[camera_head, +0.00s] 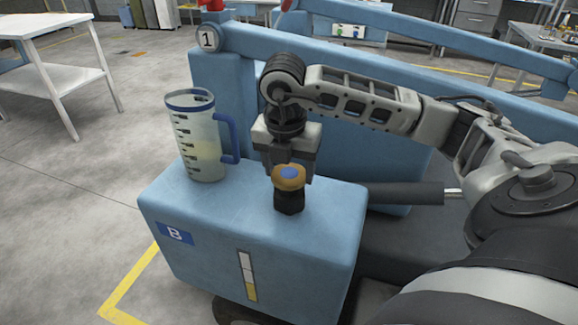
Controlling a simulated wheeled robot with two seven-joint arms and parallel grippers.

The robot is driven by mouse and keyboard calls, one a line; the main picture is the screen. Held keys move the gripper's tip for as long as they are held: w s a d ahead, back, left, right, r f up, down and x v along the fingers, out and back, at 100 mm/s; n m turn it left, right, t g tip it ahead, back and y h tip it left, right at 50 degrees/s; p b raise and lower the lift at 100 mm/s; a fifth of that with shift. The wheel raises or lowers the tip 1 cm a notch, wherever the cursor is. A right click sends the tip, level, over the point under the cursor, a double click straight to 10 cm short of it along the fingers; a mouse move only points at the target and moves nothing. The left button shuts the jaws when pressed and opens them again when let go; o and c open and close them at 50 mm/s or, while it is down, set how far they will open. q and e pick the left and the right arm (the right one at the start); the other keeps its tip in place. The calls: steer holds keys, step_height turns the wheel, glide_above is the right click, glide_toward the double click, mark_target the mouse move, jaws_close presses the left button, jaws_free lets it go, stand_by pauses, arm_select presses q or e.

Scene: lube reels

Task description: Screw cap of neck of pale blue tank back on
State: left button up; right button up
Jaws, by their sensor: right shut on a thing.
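The pale blue tank (250,240) stands low in the middle of the head view, with a "B" label and a level strip on its front. Its black neck (289,199) rises from the top near the right end. My left gripper is not in view.
A clear measuring jug (203,140) with a blue rim and handle stands on the tank's top, left of my right gripper. A blue beam marked "1" (330,62) runs behind my arm. A white table (50,60) stands at the far left.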

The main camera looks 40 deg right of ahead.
mark_target(288, 174)
steer(key=m, duration=0.4)
steer(key=shift+g+p, duration=0.35)
steer(key=shift+g, duration=0.05)
steer(key=m, duration=0.2)
steer(key=shift+m+p, duration=0.3)
steer(key=shift+m, duration=0.1)
steer(key=o, duration=1.4)
steer(key=shift+c, duration=0.2)
steer(key=shift+r+p, duration=2.35)
steer(key=shift+r, duration=0.7)
